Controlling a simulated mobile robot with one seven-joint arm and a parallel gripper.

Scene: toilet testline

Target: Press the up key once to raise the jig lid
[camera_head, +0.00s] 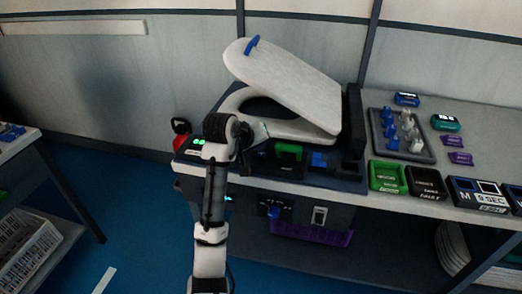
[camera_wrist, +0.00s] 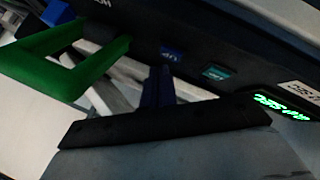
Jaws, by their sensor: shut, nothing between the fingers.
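The blue up key (camera_wrist: 171,54), lettered "UP", is on a dark panel in the wrist view. My gripper (camera_wrist: 158,76) is shut and empty, its blue fingertips right at the key's lower edge; whether they touch it I cannot tell. A teal key (camera_wrist: 216,73) is to the right of the up key. In the head view, the white jig lid (camera_head: 285,82), with a blue clip, stands tilted up above the white seat ring (camera_head: 292,130). My gripper in the head view is at the jig's front left, and my arm hides the keys there.
A lit green display (camera_wrist: 280,103) is right of the keys. A green frame (camera_wrist: 65,68) is at the left of the wrist view. On the bench, a grey tray (camera_head: 424,156) with blue and white parts and a green bin (camera_head: 387,178) stand right of the jig.

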